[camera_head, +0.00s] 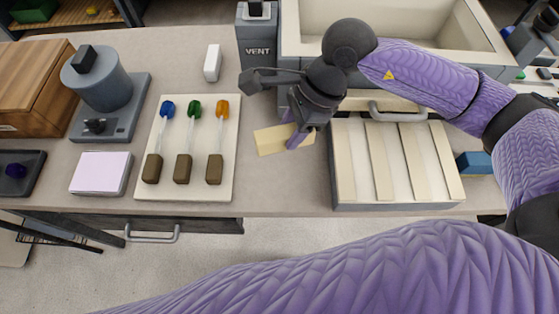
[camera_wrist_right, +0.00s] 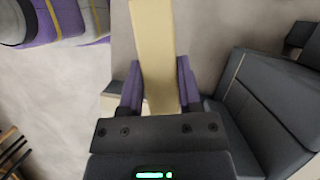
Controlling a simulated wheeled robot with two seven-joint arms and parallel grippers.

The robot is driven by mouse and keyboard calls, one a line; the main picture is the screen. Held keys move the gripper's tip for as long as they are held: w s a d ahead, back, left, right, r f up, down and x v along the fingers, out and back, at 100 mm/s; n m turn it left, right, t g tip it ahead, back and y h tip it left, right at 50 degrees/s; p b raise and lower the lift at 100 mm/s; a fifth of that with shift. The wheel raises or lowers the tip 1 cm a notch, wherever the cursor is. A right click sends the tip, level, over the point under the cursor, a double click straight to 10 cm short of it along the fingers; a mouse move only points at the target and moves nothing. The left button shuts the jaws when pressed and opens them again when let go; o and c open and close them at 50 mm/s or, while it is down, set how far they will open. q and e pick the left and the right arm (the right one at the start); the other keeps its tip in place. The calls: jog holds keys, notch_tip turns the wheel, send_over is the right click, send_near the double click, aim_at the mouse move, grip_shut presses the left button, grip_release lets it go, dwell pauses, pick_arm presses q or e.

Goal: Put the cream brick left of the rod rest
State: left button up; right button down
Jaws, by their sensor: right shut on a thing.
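The cream brick (camera_head: 270,141) is a flat, pale yellow bar near the middle of the table in the head view. My right gripper (camera_head: 297,138) is shut on it, with its fingers on either side of the bar. In the right wrist view the brick (camera_wrist_right: 153,40) runs out between the purple fingers of the gripper (camera_wrist_right: 160,80). I cannot tell whether it touches the table. A pale board (camera_head: 221,184), which looks like the rod rest, lies left of the brick and carries three glass rods with blue, green and orange tips and brown ends. My left gripper is not in view.
A grey tray with cream slats (camera_head: 396,162) stands right of the brick. Behind are the VENT box (camera_head: 257,52), a small white block (camera_head: 212,62) and a large cream basin (camera_head: 395,15). Left of the board are a pinkish pad (camera_head: 101,172) and a grey device (camera_head: 104,90).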

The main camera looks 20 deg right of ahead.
jog(key=m, duration=0.1)
jog(key=m+t, duration=0.1)
jog(key=shift+d+f+m, duration=0.1)
jog(key=shift+f+m, duration=0.1)
jog(key=shift+m, duration=0.2)
notch_tip(320, 180, down, 10)
jog(key=b, duration=0.2)
jog(key=shift+w+b, duration=0.1)
jog(key=shift+b, duration=0.25)
jog(key=shift+c, duration=1.4)
grip_release()
jog(key=p+v, duration=0.2)
jog(key=v, duration=1)
jog(key=shift+p, duration=0.4)
jog(key=shift+r, duration=0.1)
